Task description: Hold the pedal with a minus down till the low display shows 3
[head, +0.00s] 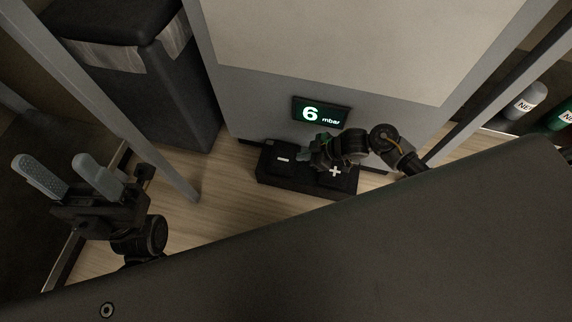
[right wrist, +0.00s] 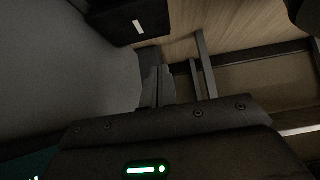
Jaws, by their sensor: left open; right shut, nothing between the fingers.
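The low display (head: 320,114) is on the grey cabinet front and reads 6 mbar in the head view. Below it, on the floor, is a black pedal box. Its minus pedal (head: 284,158) is on the left and its plus pedal (head: 337,172) on the right. My right gripper (head: 314,157) is shut and empty, over the box between the two signs, partly hiding it. The right wrist view shows its closed fingers (right wrist: 155,85) and the minus sign's white bar (right wrist: 138,27) beyond them. I cannot tell whether they touch a pedal. My left gripper (head: 65,172) is open and empty.
A dark bin-like box (head: 150,90) stands left of the cabinet. A grey post (head: 120,110) slants between it and my left gripper. A large dark surface (head: 400,240) fills the lower right. Bottles (head: 525,101) stand at the far right. Wooden floor is bare left of the pedals.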

